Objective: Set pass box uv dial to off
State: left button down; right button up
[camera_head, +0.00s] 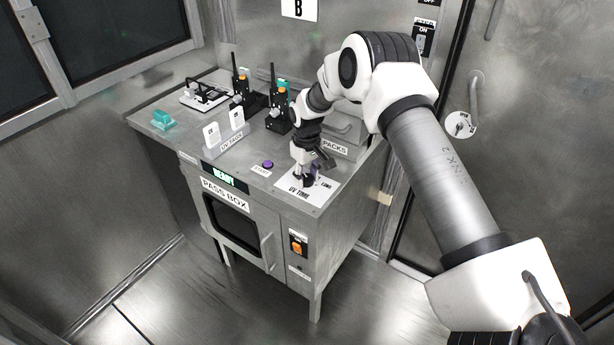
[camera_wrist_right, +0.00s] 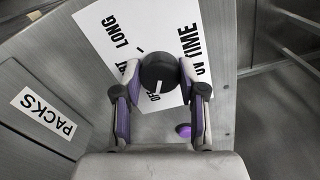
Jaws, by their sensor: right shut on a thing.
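The UV dial is a round black knob (camera_wrist_right: 160,68) on the white UV TIME plate (camera_wrist_right: 120,22), seen in the right wrist view. A short white mark shows on the knob's lower part, on the side toward my gripper's base. LONG is readable on the plate; other lettering beside the knob is partly covered. My right gripper (camera_wrist_right: 160,82) is shut on the knob, one finger on each side. In the head view my right gripper (camera_head: 309,171) is at the plate (camera_head: 307,191) on the pass box (camera_head: 240,212), and hides most of the dial. My left gripper is out of view.
A purple button (camera_head: 267,164) is left of the plate. Two black radios (camera_head: 278,112) with orange knobs, white cards (camera_head: 212,135) and a teal item (camera_head: 163,120) are farther back on the top. A box labelled PACKS (camera_head: 341,133) stands just behind my gripper.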

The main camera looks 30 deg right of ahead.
aim_at(307, 177)
jog(key=shift+s+f, duration=0.15)
jog(key=shift+f, duration=0.05)
jog(key=o, duration=1)
jog(key=shift+o, duration=0.7)
jog(key=shift+w, duration=0.2)
jog(key=shift+r, duration=0.1)
notch_tip(307, 177, up, 12)
jog(key=shift+f, duration=0.2)
